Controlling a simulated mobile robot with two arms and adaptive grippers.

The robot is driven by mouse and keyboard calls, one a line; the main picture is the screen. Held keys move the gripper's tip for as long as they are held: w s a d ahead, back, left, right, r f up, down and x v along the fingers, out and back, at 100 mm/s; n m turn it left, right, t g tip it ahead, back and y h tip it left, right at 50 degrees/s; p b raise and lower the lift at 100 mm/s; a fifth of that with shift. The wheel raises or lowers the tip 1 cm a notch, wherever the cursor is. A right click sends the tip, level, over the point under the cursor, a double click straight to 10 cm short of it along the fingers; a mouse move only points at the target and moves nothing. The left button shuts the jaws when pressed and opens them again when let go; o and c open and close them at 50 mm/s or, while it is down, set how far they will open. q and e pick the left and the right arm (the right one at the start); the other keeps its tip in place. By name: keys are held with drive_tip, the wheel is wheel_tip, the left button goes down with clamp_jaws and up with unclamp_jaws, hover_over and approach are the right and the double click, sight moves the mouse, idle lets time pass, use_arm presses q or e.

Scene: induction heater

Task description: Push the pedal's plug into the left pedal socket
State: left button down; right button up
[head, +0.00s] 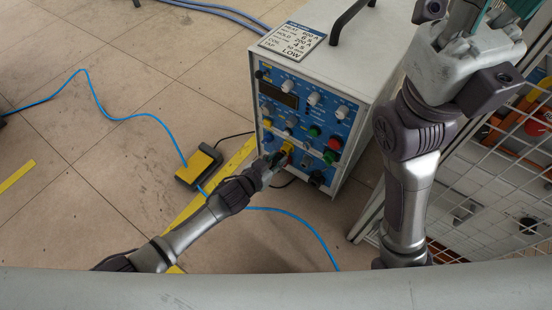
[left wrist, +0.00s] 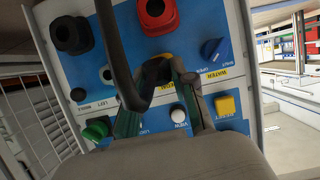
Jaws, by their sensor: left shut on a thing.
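My left gripper (head: 276,161) is at the lower front panel of the heater (head: 310,118). In the left wrist view its fingers (left wrist: 160,80) are closed on a dark piece with a thick black cable (left wrist: 118,55), which looks like the pedal's plug. The fingers and cable hide the plug's tip, so I cannot tell whether it is in a socket. A LEFT label and a pale round fitting (left wrist: 107,75) show left of the fingers. The yellow and black pedal (head: 198,166) lies on the floor. My right gripper (head: 485,22) is at the top right, cut off by the frame.
Red and black fittings (left wrist: 157,14), a blue water knob (left wrist: 214,49), a green knob (left wrist: 97,129) and a yellow button (left wrist: 224,105) surround the fingers. A blue hose (head: 145,116) crosses the floor. A wire-mesh rack (head: 475,165) stands at the right.

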use_arm(q)
drive_tip(key=shift+w+d, duration=0.35)
drive_tip(key=shift+w, duration=0.1)
idle(0.5)
drive_tip(key=c, duration=0.9)
unclamp_jaws()
drive_tip(key=shift+o, duration=0.2)
drive_tip(key=shift+s+a, duration=0.1)
drive_tip(key=v, duration=1.1)
drive_tip(key=shift+s+a, duration=0.2)
drive_tip(key=shift+s, duration=0.1)
drive_tip(key=shift+r, duration=0.15)
